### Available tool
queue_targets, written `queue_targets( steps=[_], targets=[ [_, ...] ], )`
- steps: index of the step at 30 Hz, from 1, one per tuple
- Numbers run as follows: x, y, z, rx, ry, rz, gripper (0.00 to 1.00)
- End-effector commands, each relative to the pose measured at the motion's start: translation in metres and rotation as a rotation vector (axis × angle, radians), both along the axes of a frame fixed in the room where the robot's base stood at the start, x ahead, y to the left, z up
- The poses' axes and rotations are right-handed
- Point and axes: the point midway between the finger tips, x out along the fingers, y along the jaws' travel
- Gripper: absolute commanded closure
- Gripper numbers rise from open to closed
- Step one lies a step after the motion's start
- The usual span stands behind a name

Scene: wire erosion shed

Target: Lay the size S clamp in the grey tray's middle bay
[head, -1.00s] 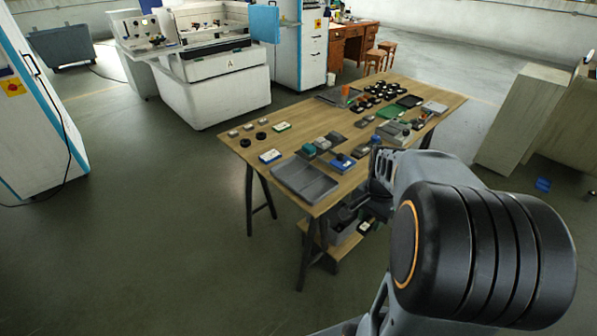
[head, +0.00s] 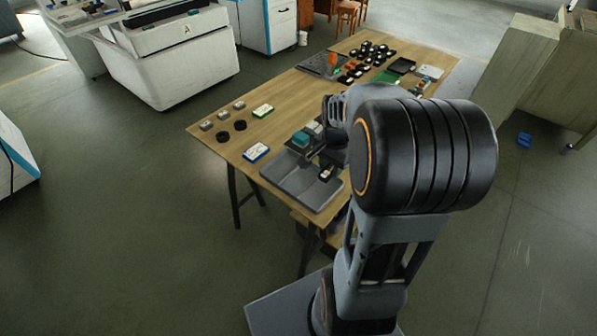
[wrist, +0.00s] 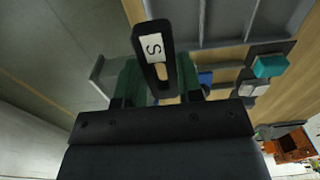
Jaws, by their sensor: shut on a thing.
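The size S clamp (wrist: 165,68) is a black loop-shaped piece with a white label reading S. My gripper (wrist: 158,80) is shut on it, with a green finger on each side. In the head view the clamp (head: 326,173) shows as a small dark piece with a white patch, at the right part of the grey tray (head: 285,180). I cannot tell its height above the tray. The tray (wrist: 225,44) has divider walls and lies at the top of the wrist view, beyond the clamp. My arm hides part of the table near the gripper (head: 330,155).
A teal block (wrist: 268,66) and grey pieces sit close beside the tray. A white-and-blue box (head: 256,151), a green-and-white box (head: 263,110) and black rings (head: 223,137) lie left on the table. Several dark parts (head: 372,55) fill the far end.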

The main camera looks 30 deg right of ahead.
Motion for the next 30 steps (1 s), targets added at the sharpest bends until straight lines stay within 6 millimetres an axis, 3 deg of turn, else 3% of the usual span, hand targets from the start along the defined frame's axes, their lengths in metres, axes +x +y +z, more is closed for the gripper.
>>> queue_targets(
  steps=[6, 12, 26, 30],
  targets=[
    [0.052, 0.026, -0.026, 0.001, 0.003, 0.005, 0.99],
    [0.075, 0.036, -0.060, 0.001, 0.003, 0.000, 0.99],
    [0.094, 0.044, -0.085, 0.000, 0.001, -0.003, 0.99],
    [0.094, 0.044, -0.104, 0.000, 0.002, -0.004, 0.99]
  ],
)
